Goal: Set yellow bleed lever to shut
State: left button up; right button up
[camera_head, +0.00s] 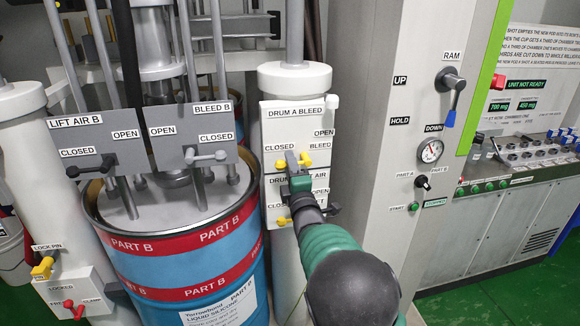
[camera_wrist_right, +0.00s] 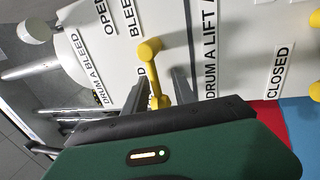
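The yellow bleed lever (camera_head: 306,159) is on the white DRUM A BLEED panel (camera_head: 293,113). It lies roughly level below the CLOSED and BLEED labels, its middle hidden by my right gripper in the head view. My right gripper (camera_head: 292,160) is at the lever. In the right wrist view the yellow lever (camera_wrist_right: 151,66) runs between the two grey fingers of my right gripper (camera_wrist_right: 163,82), with gaps visible on both sides. The fingers look open around it; contact is not clear. Which end of the lever is the pivot is hard to tell. My left gripper is not in view.
Another yellow lever (camera_head: 282,221) sits just below on the DRUM A LIFT AIR panel, partly behind my right arm. The grey BLEED B panel (camera_head: 192,132) and the Part B drum (camera_head: 190,240) stand to the left. The RAM column (camera_head: 372,90) stands to the right.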

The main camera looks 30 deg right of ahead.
jog(key=shift+s, duration=0.1)
jog(key=v, duration=1.6)
jog(key=shift+s+f+b, duration=0.15)
jog(key=shift+s+b, duration=0.15)
jog(key=shift+b, duration=0.15)
jog(key=shift+a, duration=0.1)
jog(key=s+a+f+m+g+y+p, duration=0.2)
jog(key=a+f+m+g+y+p, duration=0.15)
jog(key=f+m+g, duration=0.5)
jog(key=s+a+f+m+g+p, duration=0.2)
jog(key=s+a+f+m+g, duration=0.1)
jog(key=s, duration=0.5)
jog(key=s+a+f+m+g+y+p, duration=0.1)
jog(key=s+a+f+m+g+p, duration=0.1)
jog(key=s, duration=0.7)
notch_tip(320, 180, down, 5)
jog(key=a+m+g, duration=0.1)
jog(key=m+g, duration=0.1)
jog(key=g, duration=0.1)
jog(key=shift+s, duration=0.35)
